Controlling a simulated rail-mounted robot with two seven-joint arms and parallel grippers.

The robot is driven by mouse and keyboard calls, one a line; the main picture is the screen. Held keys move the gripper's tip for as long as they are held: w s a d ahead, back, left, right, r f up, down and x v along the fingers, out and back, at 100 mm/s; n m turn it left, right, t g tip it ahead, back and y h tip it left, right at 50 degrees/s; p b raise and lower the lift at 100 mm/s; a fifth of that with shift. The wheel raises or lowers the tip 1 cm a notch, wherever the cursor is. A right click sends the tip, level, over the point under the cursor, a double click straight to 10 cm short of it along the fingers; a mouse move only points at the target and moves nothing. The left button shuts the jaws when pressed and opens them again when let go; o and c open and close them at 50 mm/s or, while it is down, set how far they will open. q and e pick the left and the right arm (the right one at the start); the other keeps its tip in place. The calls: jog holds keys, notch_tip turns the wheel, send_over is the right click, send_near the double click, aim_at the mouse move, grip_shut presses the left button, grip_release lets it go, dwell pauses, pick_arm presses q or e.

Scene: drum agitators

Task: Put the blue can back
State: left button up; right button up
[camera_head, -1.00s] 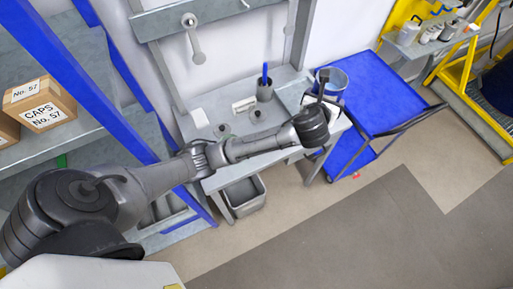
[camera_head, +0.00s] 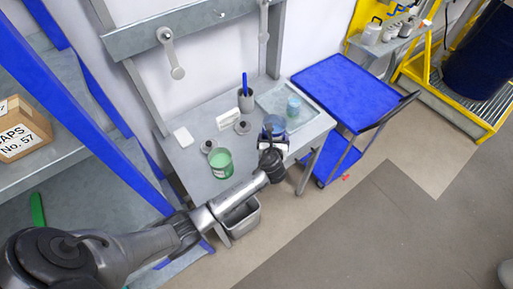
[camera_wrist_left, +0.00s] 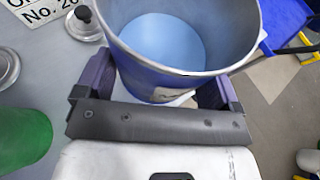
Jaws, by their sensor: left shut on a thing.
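The blue can (camera_head: 273,124) is over the front right part of the grey bench (camera_head: 190,165). My left gripper (camera_head: 272,146) is shut on it. In the left wrist view the can (camera_wrist_left: 160,72) is open-topped with light blue inside, and the gripper's purple-padded fingers (camera_wrist_left: 155,92) are on both sides of it. I cannot tell whether its base touches the bench. A green can (camera_head: 219,163) stands on the bench to the left. My right gripper is not in view.
Two round lids (camera_head: 242,127), a white sign (camera_head: 228,117), a grey cup with a blue stick (camera_head: 245,100) and a pale tray with a light blue item (camera_head: 293,107) are on the bench. A blue cart (camera_head: 345,88) stands to the right.

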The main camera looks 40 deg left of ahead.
pick_arm(q)
jog(key=s+a+f, duration=0.1)
jog(key=a+f, duration=0.1)
jog(key=a, duration=0.1)
jog(key=s+a+f, duration=0.1)
jog(key=a, duration=0.1)
jog(key=shift+s+a+f, duration=0.25)
jog(key=shift+s+f, duration=0.05)
jog(key=shift+f+b, duration=0.5)
jog(key=shift+f, duration=1.55)
jog(key=shift+f, duration=0.15)
jog(key=o, duration=0.9)
jog(key=shift+o, duration=0.2)
